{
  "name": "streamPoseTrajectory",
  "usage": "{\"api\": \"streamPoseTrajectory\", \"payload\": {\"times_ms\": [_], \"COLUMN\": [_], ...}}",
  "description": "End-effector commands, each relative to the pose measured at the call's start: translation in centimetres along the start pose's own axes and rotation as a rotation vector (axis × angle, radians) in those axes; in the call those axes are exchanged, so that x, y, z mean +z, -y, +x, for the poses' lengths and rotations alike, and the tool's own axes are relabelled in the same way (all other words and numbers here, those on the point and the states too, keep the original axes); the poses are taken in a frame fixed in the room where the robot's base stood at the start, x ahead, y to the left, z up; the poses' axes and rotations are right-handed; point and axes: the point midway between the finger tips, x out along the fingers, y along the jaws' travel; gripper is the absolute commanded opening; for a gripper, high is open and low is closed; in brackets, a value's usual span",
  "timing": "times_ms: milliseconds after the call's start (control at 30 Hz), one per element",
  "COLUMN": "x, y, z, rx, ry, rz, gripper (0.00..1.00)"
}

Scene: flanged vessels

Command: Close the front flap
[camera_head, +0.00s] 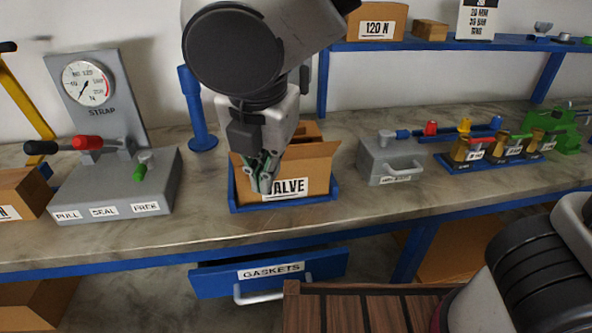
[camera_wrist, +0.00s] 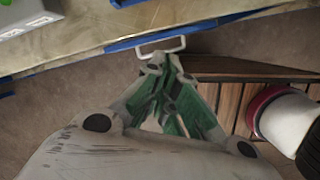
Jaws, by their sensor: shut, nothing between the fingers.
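A brown cardboard box (camera_head: 305,175) marked "VALVE" stands in a blue tray (camera_head: 238,203) on the bench. A flap sticks out at its right side (camera_head: 318,149), and another brown panel (camera_head: 306,130) shows at the back. My gripper (camera_head: 265,186) is in front of the box, pointing down, and hides the left part of the front and its label. I cannot tell whether it touches the box or how the front flap lies. In the wrist view my gripper's green and grey fingers (camera_wrist: 163,70) are shut and empty; the box is not visible there.
A grey strap machine (camera_head: 118,185) with a gauge stands left, beside a blue post (camera_head: 196,110). A grey case (camera_head: 388,160) and small valves stand right. Below the bench, the "GASKETS" drawer (camera_head: 215,280) protrudes; its handle (camera_wrist: 160,47) shows in the wrist view.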

Motion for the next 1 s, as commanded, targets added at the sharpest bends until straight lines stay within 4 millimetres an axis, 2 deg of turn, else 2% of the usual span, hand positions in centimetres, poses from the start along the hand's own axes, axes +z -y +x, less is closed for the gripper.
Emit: {"api": "streamPoseTrajectory", "payload": {"times_ms": [100, 200, 300, 433, 567, 933, 1000], "x": [0.5, 0.8, 0.8, 0.9, 1.0, 1.2, 2.1], "y": [-1.2, -1.6, -1.6, -1.6, -1.6, -1.9, -2.6], "z": [-0.8, -1.1, -1.1, -0.5, 1.2, 9.0, 8.6], "rx": [0.030, 0.037, 0.036, 0.033, 0.030, 0.029, 0.038], "ry": [0.020, 0.035, 0.039, 0.040, 0.039, 0.038, 0.039], "rz": [-0.211, -0.374, -0.482, -0.529, -0.530, -0.528, -0.521], "gripper": [0.00, 0.00, 0.00, 0.00, 0.00, 0.00, 0.00]}}
